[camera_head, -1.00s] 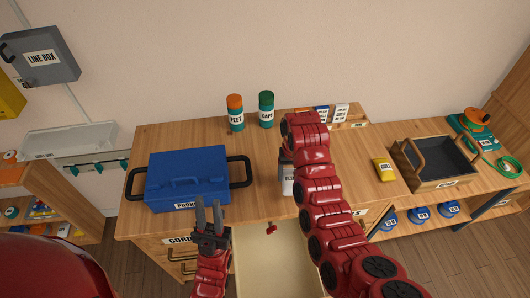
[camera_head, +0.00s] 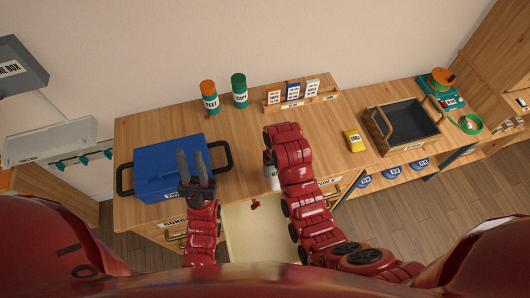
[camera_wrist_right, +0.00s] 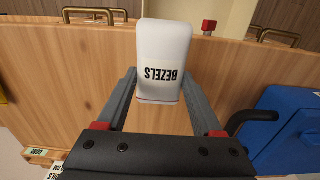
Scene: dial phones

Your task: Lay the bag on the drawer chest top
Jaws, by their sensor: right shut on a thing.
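The bag is a white pouch (camera_wrist_right: 163,50) labelled BEZELS. In the right wrist view it sits between the fingers of my right gripper (camera_wrist_right: 158,78), which is shut on it. In the head view a pale part of the bag (camera_head: 274,180) shows beside my right arm, near the front edge of the drawer chest top (camera_head: 240,130); the right gripper itself is mostly hidden by my arm. I cannot tell whether the bag touches the wood. My left gripper (camera_head: 192,160) is open and empty, in front of the blue box.
A blue box (camera_head: 165,160) with black handles stands at the left. Orange-capped (camera_head: 209,97) and green-capped (camera_head: 240,91) bottles and a card rack (camera_head: 300,98) stand at the back. A yellow pack (camera_head: 353,141) and wooden tray (camera_head: 402,125) are right. An open drawer (camera_head: 250,230) is below.

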